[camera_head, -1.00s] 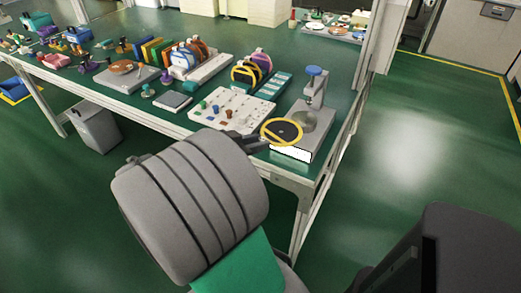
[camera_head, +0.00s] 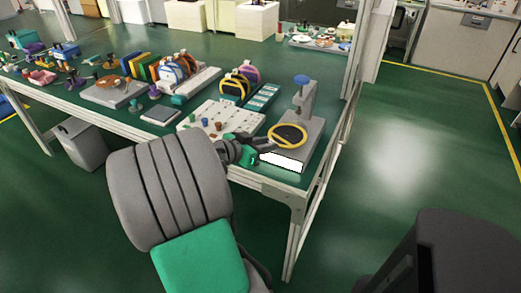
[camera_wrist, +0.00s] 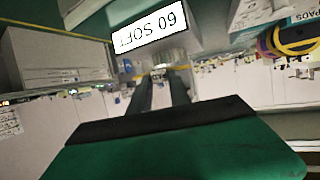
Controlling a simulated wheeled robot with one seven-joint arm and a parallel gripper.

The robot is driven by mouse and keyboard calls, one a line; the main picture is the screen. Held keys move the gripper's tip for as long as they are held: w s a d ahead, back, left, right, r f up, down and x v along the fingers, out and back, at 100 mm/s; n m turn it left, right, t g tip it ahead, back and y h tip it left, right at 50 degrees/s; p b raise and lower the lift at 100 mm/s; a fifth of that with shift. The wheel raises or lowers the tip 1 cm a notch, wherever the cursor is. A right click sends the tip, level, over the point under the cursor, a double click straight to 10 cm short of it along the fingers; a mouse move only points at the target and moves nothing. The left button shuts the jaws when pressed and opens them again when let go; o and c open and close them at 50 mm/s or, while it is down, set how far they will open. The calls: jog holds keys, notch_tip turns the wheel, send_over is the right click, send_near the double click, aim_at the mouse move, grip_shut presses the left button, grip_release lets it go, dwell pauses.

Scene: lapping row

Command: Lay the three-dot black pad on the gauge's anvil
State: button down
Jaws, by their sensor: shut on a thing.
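A black round pad with a yellow rim (camera_head: 289,136) is in my gripper (camera_head: 269,143). The gripper is shut on its near left edge. The pad lies over the grey gauge (camera_head: 308,105), which has a blue knob on top of its column. The pad hides the anvil, and I cannot tell whether it touches it. The pad's dots are too small to make out. In the wrist view my gripper's two dark fingers (camera_wrist: 160,88) point at the gauge's white label (camera_wrist: 150,30), which reads "60 SOFT" upside down. The pad is not clear there.
A white board with small coloured pegs (camera_head: 222,120) stands just left of the gauge. Behind it is a rack with yellow-rimmed and purple pads (camera_head: 240,84). The green bench's (camera_head: 185,103) right edge is close to the gauge.

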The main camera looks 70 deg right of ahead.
aim_at(278, 133)
jog(key=d, duration=0.4)
jog(key=d+p, duration=0.1)
jog(key=d, duration=0.2)
jog(key=shift+s, duration=0.3)
jog(key=shift+s+d+f, duration=0.1)
jog(key=shift+d+f, duration=0.15)
jog(key=shift+a+f+b, duration=0.1)
jog(key=shift+f+b, duration=0.35)
jog(key=shift+b, duration=0.3)
jog(key=c, duration=1.1)
grip_release()
jog(key=shift+c, duration=0.2)
